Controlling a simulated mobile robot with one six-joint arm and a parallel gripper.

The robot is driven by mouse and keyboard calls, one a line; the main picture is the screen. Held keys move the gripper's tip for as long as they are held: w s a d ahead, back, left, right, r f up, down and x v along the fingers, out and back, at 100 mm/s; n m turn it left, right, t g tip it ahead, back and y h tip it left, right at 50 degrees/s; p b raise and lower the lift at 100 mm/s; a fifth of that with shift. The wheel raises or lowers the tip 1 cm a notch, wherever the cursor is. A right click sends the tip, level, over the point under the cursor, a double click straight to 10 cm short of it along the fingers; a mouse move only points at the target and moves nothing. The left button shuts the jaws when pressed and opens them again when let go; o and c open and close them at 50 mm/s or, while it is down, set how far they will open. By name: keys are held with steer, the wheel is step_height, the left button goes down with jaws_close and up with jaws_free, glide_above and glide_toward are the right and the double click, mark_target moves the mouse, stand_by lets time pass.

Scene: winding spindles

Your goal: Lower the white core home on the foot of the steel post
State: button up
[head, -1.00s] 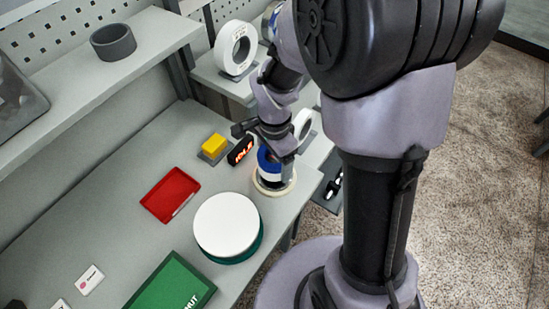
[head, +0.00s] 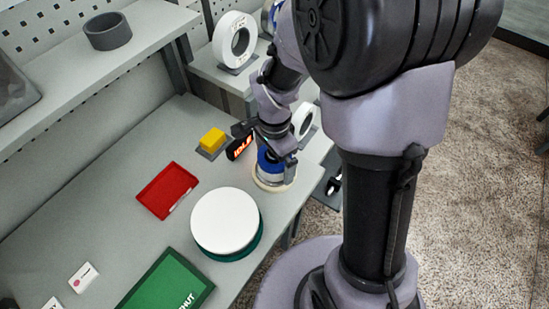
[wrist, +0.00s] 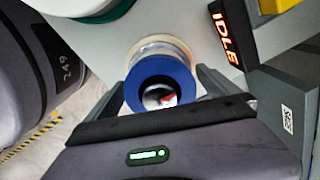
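A blue ring-shaped core (head: 270,160) is between the fingers of my gripper (head: 277,143). In the wrist view the blue core (wrist: 134,88) has a finger close on each side; my gripper (wrist: 160,92) looks shut on it. The part I can see is blue, not white. Shiny metal shows through its hole, seemingly the steel post (wrist: 160,96). Below the blue core is a pale, shiny cylindrical part (wrist: 163,50). A cream ring (head: 290,184) surrounds the base. Whether the core touches the foot is hidden.
A dark block with a lit IDLE sign (head: 239,147) and a yellow block (head: 212,139) stand left of my gripper. A white disc on green (head: 224,220) and a red tray (head: 167,190) are nearer. White rings (head: 235,40) stand behind on a shelf.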

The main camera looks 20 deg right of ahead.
step_height(320, 180, up, 17)
steer(key=p, duration=0.7)
steer(key=shift+r, duration=0.2)
